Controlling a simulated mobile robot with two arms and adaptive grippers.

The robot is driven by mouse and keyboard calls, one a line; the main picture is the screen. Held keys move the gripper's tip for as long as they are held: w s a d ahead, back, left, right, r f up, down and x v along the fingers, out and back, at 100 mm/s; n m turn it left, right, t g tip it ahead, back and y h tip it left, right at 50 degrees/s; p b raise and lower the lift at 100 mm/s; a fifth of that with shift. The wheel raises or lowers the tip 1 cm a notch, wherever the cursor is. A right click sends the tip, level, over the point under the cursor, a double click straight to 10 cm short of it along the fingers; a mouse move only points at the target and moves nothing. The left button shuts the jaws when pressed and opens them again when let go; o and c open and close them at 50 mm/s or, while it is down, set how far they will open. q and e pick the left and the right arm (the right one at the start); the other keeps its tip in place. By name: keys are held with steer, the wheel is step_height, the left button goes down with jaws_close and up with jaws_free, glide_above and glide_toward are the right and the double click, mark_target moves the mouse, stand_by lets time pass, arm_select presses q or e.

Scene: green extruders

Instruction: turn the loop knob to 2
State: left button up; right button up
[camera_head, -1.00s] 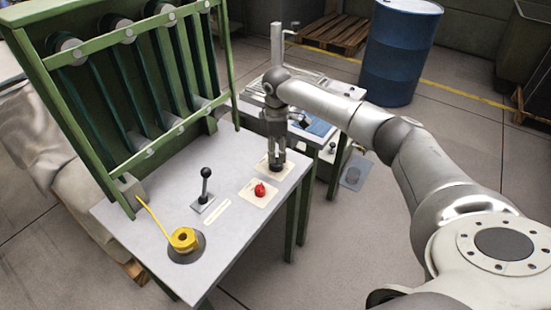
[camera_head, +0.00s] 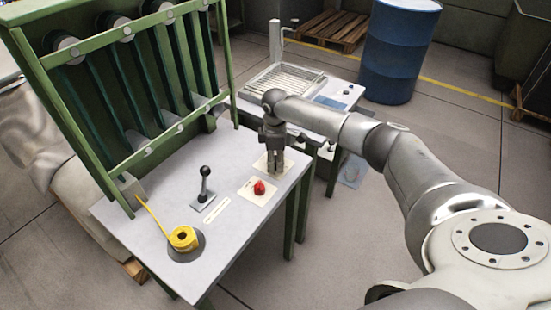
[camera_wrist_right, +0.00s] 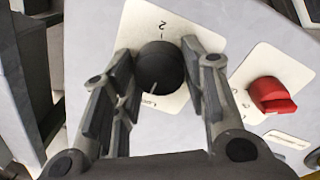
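The loop knob (camera_wrist_right: 160,68) is a round black knob on a cream plate (camera_wrist_right: 208,50), seen in the right wrist view. A "2" stands on the plate above it in the picture, and a partly hidden "Loop" label below. A white mark on the knob points down, toward the label side. My right gripper (camera_wrist_right: 156,68) is open, with one finger on each side of the knob; contact is not clear. In the head view my right gripper (camera_head: 276,170) points down over the plate and hides the knob. My left gripper is not in view.
A red knob (camera_wrist_right: 272,95) sits on a neighbouring plate, close to the right finger; it also shows in the head view (camera_head: 259,188). A black-balled lever (camera_head: 204,185) and a yellow ring (camera_head: 183,238) stand on the grey tabletop (camera_head: 160,200). A green frame (camera_head: 130,100) rises behind.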

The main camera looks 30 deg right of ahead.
steer(key=shift+c, duration=1.3)
